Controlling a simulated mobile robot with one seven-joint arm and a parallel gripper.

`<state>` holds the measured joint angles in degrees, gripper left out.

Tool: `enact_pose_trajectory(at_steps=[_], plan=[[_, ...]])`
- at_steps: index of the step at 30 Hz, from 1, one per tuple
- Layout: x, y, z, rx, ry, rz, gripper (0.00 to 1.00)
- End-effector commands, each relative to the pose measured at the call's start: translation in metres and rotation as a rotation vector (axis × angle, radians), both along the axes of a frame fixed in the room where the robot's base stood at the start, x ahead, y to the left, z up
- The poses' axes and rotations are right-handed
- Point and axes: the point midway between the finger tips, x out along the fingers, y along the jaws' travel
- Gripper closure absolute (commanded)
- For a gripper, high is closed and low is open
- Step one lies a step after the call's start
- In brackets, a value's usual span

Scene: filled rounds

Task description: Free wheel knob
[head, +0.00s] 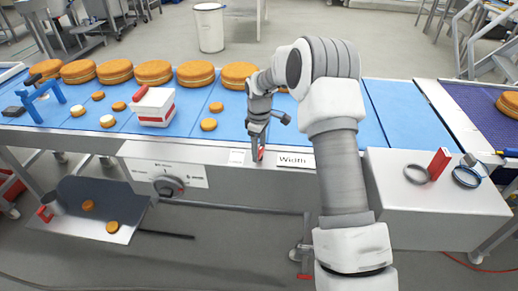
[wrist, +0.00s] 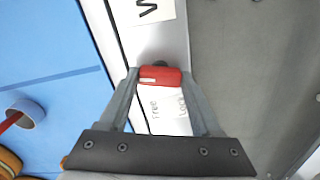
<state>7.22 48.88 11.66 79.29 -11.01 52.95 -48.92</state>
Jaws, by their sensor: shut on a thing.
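A red knob (wrist: 160,77) sits on the grey front rail of the conveyor, beside a white label (wrist: 168,112) that reads "Free" and "Lock". My gripper (wrist: 160,74) has one finger on each side of the red knob and is shut on it. In the head view my gripper (head: 258,152) points down at the rail, left of the "Width" label (head: 296,160). A little red of the knob (head: 261,154) shows between the fingers there; the rest is hidden. The white free/lock label (head: 237,157) shows just left of the gripper.
The blue belt (head: 225,122) behind carries a row of large round cakes (head: 153,72), small rounds and a red-and-white box (head: 154,107). A dial (head: 167,186) is on the panel below. A grey box top (head: 430,205) at right holds rings and a red block.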

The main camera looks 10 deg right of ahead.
Motion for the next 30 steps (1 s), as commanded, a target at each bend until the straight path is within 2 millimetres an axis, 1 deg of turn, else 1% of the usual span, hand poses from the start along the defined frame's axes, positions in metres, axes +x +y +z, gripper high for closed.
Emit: enact_pose_trajectory(at_steps=[6,12,19,30], plan=[[0.0005,-0.0002,0.0012,0.000,-0.001,0.150,0.91],[0.0005,-0.0003,0.0013,0.000,-0.001,0.239,0.91],[0.0006,-0.0003,0.0011,0.000,-0.002,0.286,0.91],[0.0007,0.0000,0.0011,0.000,-0.002,0.296,0.91]])
